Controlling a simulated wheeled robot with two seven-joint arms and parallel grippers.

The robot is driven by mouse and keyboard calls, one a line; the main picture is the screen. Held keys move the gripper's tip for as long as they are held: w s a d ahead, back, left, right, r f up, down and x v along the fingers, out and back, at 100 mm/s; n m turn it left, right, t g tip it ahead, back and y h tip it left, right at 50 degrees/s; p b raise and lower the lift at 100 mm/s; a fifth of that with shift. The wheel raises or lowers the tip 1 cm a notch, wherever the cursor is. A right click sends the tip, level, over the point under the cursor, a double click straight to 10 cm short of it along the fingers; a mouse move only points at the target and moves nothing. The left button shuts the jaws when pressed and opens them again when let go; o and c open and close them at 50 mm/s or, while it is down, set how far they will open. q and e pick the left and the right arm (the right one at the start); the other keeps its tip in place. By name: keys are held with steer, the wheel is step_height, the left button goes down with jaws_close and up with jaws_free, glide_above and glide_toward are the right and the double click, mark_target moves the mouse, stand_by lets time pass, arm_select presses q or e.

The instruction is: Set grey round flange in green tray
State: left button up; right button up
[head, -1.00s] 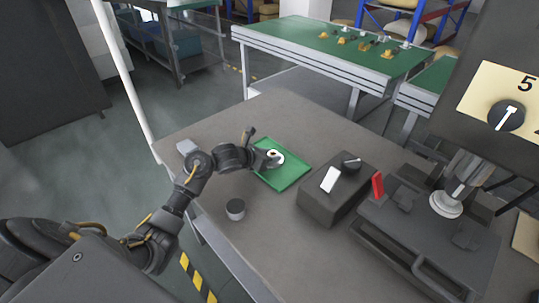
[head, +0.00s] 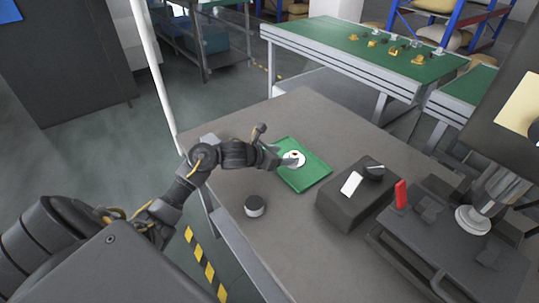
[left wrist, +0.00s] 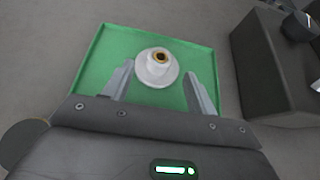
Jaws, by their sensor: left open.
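The grey round flange (head: 294,158), pale with a raised hub and a brass-coloured bore, sits in the green tray (head: 312,181) on the grey table. In the left wrist view the flange (left wrist: 157,72) stands upright on the tray floor (left wrist: 101,55), towards the middle. My left gripper (head: 284,160) reaches over the tray's left side. In the left wrist view its fingers (left wrist: 159,80) are apart, one on each side of the flange, with gaps showing. My right gripper is not in view.
A dark box (head: 352,202) with a white label and black knob stands right of the tray. A small dark-topped round piece (head: 254,206) stands near the table's front edge. A machine with a red lever (head: 401,194) is at the right. The table behind the tray is bare.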

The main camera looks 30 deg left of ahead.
arm_select(q)
steer(key=v, duration=0.6)
steer(key=shift+s+r, duration=0.2)
steer(key=shift+s, duration=0.1)
